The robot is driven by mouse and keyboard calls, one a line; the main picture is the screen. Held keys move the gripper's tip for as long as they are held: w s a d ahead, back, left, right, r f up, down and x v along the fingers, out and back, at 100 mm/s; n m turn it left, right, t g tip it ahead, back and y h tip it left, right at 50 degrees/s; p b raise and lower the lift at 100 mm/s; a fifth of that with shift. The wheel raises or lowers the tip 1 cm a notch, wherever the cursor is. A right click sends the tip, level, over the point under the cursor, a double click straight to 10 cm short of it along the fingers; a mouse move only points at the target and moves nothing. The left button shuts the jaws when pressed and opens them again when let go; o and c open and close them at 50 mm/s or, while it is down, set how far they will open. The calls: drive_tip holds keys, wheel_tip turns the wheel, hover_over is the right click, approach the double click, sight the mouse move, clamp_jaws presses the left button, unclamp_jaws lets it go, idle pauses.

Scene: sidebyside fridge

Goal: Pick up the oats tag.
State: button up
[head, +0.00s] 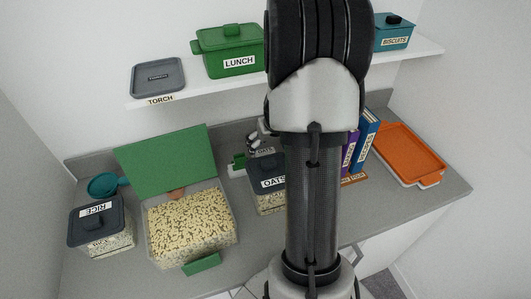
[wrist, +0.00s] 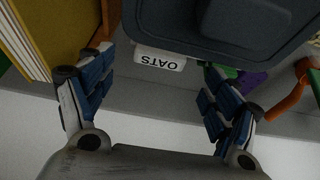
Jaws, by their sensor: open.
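The oats tag (wrist: 160,60) is a small white block with black OATS lettering. It appears upside down in the wrist view, beside the rim of a dark grey lid (wrist: 235,25). My gripper (wrist: 155,72) is open, with one blue-padded finger on each side of the tag in the picture and a gap on both sides. In the head view my arm hides much of this area. My gripper (head: 257,140) shows only partly, behind a grey-lidded container (head: 268,202) labelled OATS. A small OATS marking (head: 265,151) shows near the fingers; I cannot tell whether it is the tag.
A rice container (head: 100,240) and an open bin of flakes (head: 160,250) with a green lid (head: 165,160) stand left. Books (head: 366,138) and an orange tray (head: 408,155) are right. A shelf (head: 190,97) with a green LUNCH box (head: 235,50) hangs above.

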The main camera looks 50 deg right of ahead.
sight(266, 151)
drive_tip(key=shift+b+x, duration=0.5)
drive_tip(key=shift+x, duration=2.2)
drive_tip(key=shift+c, duration=0.2)
drive_tip(key=shift+r, duration=0.1)
drive_tip(key=c, duration=1.2)
